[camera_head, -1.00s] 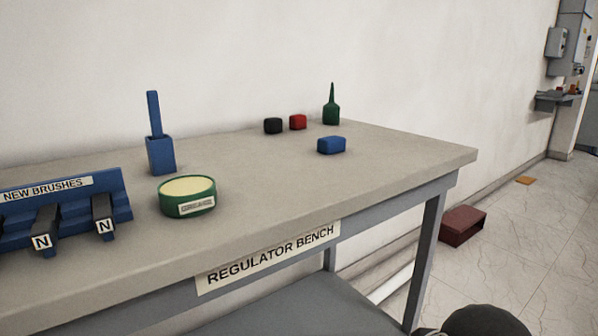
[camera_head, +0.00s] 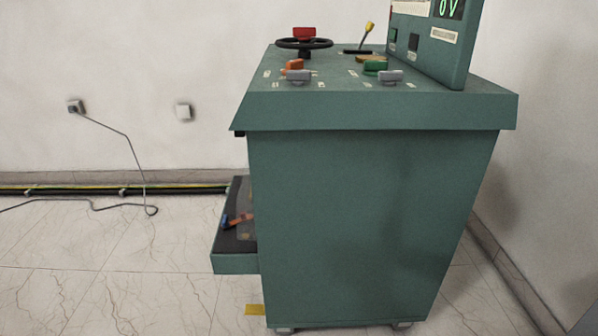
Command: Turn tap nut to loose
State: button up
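I cannot make out a tap nut in the current head view. A green control console (camera_head: 350,230) stands on the floor at the centre right. On its top are a black handwheel (camera_head: 304,44) with a red part at its hub, a yellow-tipped lever (camera_head: 368,30), and orange (camera_head: 294,65), green (camera_head: 375,67) and grey (camera_head: 299,77) knobs. An upright panel (camera_head: 428,40) shows a green "0V" reading. My gripper is not in view.

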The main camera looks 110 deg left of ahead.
aim_at(225, 223)
jog(key=u, duration=3.3)
jog(key=i+j, duration=0.2)
jog(key=j, duration=0.2)
jog(key=i+j+z, duration=0.1)
jog(key=j, duration=0.25)
jog(key=i+j, duration=0.25)
jog(key=j, duration=0.15)
jog(key=i+j, duration=0.15)
jog(key=j, duration=0.25)
jog(key=i+j+z, duration=0.1)
jog(key=j, duration=0.3)
jog(key=i+j, duration=0.25)
jog(key=j, duration=0.15)
jog(key=i+j, duration=0.15)
jog(key=j, duration=0.25)
jog(key=i+j+z, duration=0.1)
jog(key=j, duration=0.35)
